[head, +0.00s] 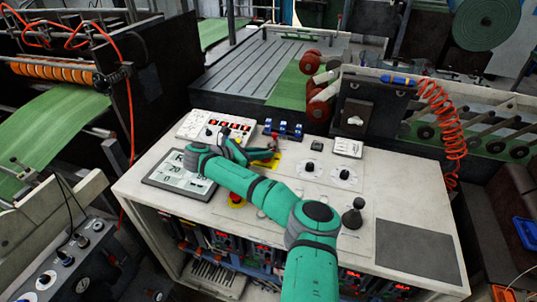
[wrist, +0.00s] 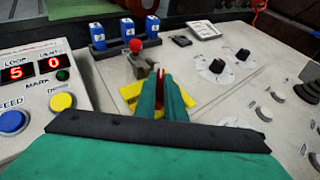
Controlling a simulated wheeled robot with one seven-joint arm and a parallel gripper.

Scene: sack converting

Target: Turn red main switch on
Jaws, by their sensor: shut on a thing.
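The main switch shows as a red handle (wrist: 160,77) on a yellow plate (wrist: 128,92) on the light console top. In the wrist view only a thin red sliver of the handle shows between my fingertips. My gripper (wrist: 161,84) is shut on it, with the teal fingers hiding most of it and part of the plate. In the head view the yellow plate (head: 274,167) shows at the end of my teal arm, and my gripper (head: 268,153) is over it. The handle's turned position cannot be told.
A red-knobbed lever (wrist: 136,46) stands just behind the switch, with blue switches (wrist: 125,29) beyond. Dark rotary knobs (wrist: 217,66) lie to the right. A panel with red digits (wrist: 35,70) is at left.

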